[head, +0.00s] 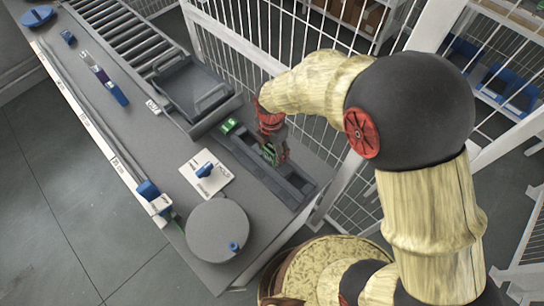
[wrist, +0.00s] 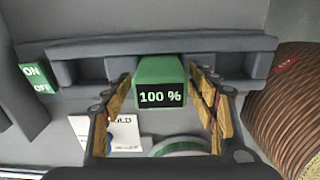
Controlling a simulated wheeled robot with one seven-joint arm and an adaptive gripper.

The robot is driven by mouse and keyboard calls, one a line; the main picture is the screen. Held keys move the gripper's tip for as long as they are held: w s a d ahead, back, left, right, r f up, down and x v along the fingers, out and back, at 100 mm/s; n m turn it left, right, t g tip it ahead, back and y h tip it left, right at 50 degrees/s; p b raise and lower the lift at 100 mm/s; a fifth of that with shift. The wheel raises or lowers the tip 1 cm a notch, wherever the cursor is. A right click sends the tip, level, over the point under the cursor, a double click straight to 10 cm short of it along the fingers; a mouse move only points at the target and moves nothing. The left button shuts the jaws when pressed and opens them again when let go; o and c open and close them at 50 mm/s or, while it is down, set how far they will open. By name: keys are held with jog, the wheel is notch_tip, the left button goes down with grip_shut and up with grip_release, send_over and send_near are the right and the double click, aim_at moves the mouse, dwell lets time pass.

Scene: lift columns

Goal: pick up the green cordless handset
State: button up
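The green handset (wrist: 160,90) shows in the wrist view with a dark "100 %" display facing me. It stands at a long dark grey holder (wrist: 90,70) with recessed slots. My gripper (wrist: 162,80) is open, with one finger on each side of the handset. Narrow gaps seem to show between the fingers and its sides; I cannot tell whether either touches. In the head view my gripper (head: 271,140) is over the holder (head: 290,182), and the handset (head: 270,154) is partly hidden by it. The handset's lower end is hidden.
A green ON/OFF switch (wrist: 36,78) is left of the holder. A white card with a blue knob (head: 207,174) and a round grey disc (head: 218,231) lie nearer on the bench. A grey tray (head: 190,90) sits by the rollers. White wire fencing (head: 235,45) stands behind the bench.

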jog(key=c, duration=1.2)
jog(key=shift+r, duration=0.1)
